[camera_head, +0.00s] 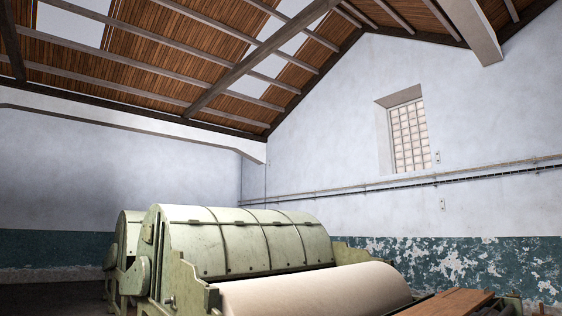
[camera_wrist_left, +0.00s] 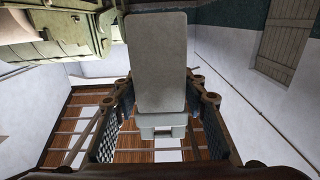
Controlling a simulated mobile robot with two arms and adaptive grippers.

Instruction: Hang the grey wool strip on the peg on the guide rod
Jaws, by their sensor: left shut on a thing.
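In the left wrist view a long flat grey piece with rounded corners, which looks like the grey wool strip (camera_wrist_left: 160,62), fills the gap between the fingers of my left gripper (camera_wrist_left: 161,95). The fingers stand on both sides of it, and the gripper is shut on it. A smaller grey block shows at its lower end. In the head view neither gripper nor the strip shows. I cannot make out the peg or the guide rod in either view. My right gripper is in neither view.
A pale green machine (camera_head: 250,240) with a rounded cover and a large cream roller (camera_head: 318,290) fills the lower middle of the head view. A brown wooden board (camera_head: 448,303) lies at lower right. Green machinery (camera_wrist_left: 70,40) shows at upper left in the wrist view.

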